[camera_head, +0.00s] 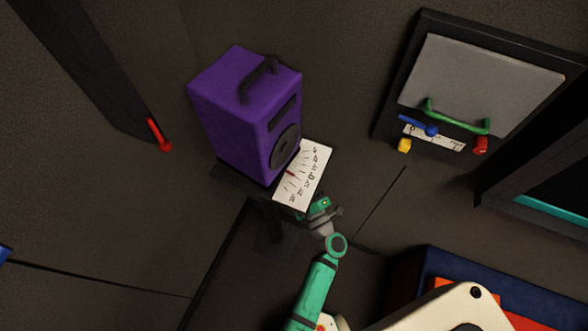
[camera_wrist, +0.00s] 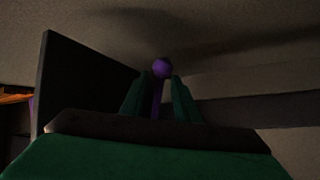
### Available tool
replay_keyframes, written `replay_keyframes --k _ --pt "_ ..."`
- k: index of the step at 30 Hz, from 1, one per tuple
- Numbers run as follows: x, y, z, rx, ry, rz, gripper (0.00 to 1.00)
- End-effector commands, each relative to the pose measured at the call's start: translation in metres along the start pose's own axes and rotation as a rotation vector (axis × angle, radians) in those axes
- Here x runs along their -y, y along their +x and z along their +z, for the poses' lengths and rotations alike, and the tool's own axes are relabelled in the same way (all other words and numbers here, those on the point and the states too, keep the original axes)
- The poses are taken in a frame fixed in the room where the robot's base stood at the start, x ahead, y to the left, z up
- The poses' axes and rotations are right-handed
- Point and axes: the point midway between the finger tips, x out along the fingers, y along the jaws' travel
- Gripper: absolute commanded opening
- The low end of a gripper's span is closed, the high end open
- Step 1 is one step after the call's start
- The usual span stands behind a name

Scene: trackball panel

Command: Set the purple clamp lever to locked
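The purple clamp lever shows in the wrist view as a round purple knob (camera_wrist: 162,67) on a thin purple stem. The knob is at the tips of my gripper's two green fingers (camera_wrist: 160,84), and the stem runs down between them. The fingers are apart, with a dark gap visible beside the stem, so I see no firm grip on it. In the head view my gripper (camera_head: 322,207) is just below the white scale card (camera_head: 309,172). The lever cannot be made out there, and its position on any scale is not readable.
A purple box (camera_head: 232,118) with a black handle and dial stands beside the card. A wall panel (camera_head: 480,82) with a green handle and coloured knobs is at upper right. A red lever (camera_head: 158,135) is at left. A dark plate (camera_wrist: 85,85) stands left of the fingers.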

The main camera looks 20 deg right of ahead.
Motion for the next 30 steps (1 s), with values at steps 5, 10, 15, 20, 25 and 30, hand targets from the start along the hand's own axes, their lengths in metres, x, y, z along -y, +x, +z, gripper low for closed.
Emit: replay_keyframes --k 5,10,15,20,25,30 --pt "-0.001 -0.001 0.001 0.003 -0.001 0.001 0.28" --pt "-0.001 -0.007 0.002 0.005 -0.001 0.001 0.28" --pt "-0.001 -0.031 0.002 0.007 -0.001 0.001 0.28" --pt "0.0 -0.062 0.002 0.007 0.0 0.001 0.28" --pt "-0.001 -0.089 0.002 0.005 -0.001 0.001 0.28" --pt "0.0 -0.105 0.001 0.003 0.0 0.001 0.28"
